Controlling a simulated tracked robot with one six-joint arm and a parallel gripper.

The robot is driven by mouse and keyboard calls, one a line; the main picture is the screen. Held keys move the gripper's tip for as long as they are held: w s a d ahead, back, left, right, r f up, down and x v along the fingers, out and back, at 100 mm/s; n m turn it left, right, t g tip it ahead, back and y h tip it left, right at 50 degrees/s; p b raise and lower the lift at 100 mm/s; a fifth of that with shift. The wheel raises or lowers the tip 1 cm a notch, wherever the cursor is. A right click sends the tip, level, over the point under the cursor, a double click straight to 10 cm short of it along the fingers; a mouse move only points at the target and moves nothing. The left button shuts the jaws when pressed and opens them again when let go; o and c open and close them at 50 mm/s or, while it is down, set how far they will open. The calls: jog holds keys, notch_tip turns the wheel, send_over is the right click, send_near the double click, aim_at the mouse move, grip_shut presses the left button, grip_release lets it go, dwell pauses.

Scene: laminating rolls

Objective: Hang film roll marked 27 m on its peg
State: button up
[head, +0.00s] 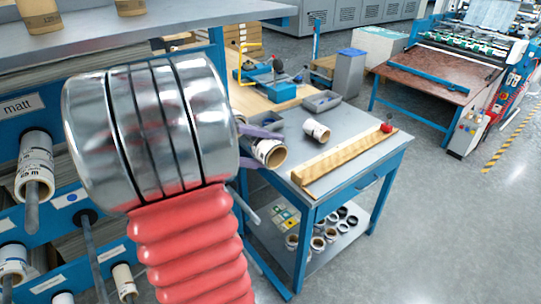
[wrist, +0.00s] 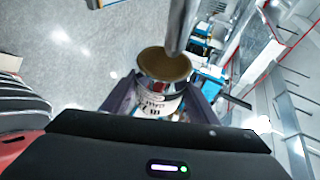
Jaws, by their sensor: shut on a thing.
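My gripper (head: 262,143), with dark purple fingers, is shut on a white film roll (head: 270,153) with a brown core end. The roll is held in the air left of the grey worktable. In the wrist view the held roll (wrist: 163,88) sits between both fingers (wrist: 160,100); its print is partly hidden, and I cannot read its length. A grey metal rod (wrist: 182,28) shows just beyond the roll's end in the wrist view; I cannot tell whether they touch. A bare peg (head: 92,250) sticks out of the blue rack below a blue-dot label.
Other pegs carry rolls, including one (head: 36,168) under the "matt" label. Another roll (head: 316,130) and a wooden bar (head: 345,160) lie on the grey worktable (head: 355,125). Several rolls stand on its lower shelf. My arm hides part of the rack. Floor at right is clear.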

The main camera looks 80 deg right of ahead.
jog(key=shift+w+d, duration=1.75)
jog(key=shift+w, duration=0.25)
jog(key=shift+w+d, duration=1.75)
jog(key=shift+w, duration=0.2)
jog(key=o, duration=1.3)
jog(key=shift+w, duration=0.1)
jog(key=v, duration=1.3)
jog(key=shift+w+a+r, duration=0.1)
jog(key=shift+w+a, duration=0.05)
jog(key=shift+w, duration=0.1)
jog(key=shift+a, duration=0.1)
